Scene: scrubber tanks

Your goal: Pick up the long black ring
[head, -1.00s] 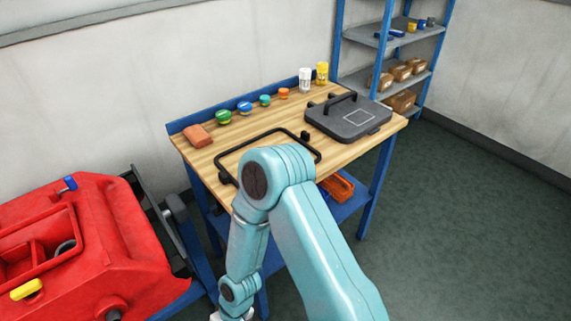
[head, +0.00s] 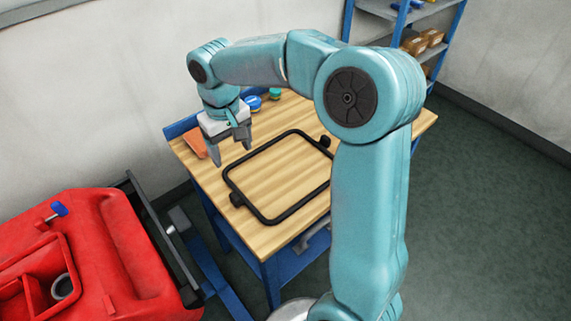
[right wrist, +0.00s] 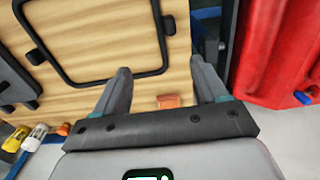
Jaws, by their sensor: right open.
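The long black ring (head: 262,151), a rounded rectangular loop with dark knobs on two sides, lies flat on the wooden bench top (head: 205,178). My arm hides its right end in the head view. My right gripper (head: 231,153) is open and empty, pointing down above the bench, left of the ring's far left corner. In the right wrist view, the ring (right wrist: 162,50) shows beyond and left of the open jaws (right wrist: 161,66), partly cut off by the top edge. My left gripper is not in view.
An orange-brown block (head: 196,140) lies behind the right gripper. Blue (head: 254,103) and green (head: 275,95) round items stand at the back. A dark case (right wrist: 12,85) lies beside the ring. A red machine (head: 125,250) stands left of the bench. Wood inside the ring is bare.

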